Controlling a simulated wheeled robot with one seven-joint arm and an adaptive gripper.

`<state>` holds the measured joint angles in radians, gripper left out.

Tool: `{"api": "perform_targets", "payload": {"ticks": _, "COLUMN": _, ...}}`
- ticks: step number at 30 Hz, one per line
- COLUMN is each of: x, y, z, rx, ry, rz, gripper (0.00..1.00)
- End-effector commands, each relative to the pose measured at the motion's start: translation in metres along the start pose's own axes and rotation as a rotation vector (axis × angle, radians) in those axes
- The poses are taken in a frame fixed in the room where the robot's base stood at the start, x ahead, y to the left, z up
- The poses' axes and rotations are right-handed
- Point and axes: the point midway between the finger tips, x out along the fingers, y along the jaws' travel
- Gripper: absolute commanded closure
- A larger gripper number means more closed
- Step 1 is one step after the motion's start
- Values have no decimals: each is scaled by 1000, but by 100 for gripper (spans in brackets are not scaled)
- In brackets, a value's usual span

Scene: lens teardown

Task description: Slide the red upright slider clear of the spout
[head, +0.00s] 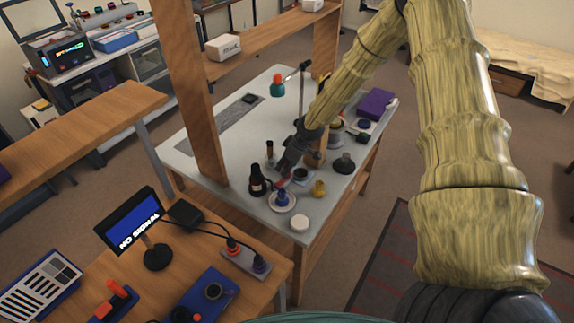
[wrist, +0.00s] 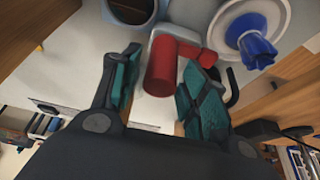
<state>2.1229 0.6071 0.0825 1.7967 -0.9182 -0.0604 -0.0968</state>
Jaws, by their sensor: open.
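The red slider (wrist: 161,66) is a red cylinder with a shorter red piece reaching right from it in the wrist view. My gripper (wrist: 160,60) is open, with one teal finger on each side of the cylinder. I see a gap on the left; on the right the finger is very close, and I cannot tell whether it touches. In the head view, a small red patch (head: 281,183) shows at the tip of my dark gripper (head: 284,172). I cannot clearly pick out the spout; a black curved piece (wrist: 233,88) shows behind the right finger.
A white plate (head: 272,206) with a blue piece (head: 282,195) is close by. A white round lid (head: 300,223) lies near the table's front edge.

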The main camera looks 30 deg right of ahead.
Motion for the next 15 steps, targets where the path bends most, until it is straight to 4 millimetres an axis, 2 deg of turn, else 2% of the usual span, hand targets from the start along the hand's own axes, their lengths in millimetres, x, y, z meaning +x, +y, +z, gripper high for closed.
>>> {"api": "perform_targets", "payload": {"ticks": 15, "x": -61, "y": 0, "z": -1, "rx": 1, "ry": 2, "rz": 0, "gripper": 55}}
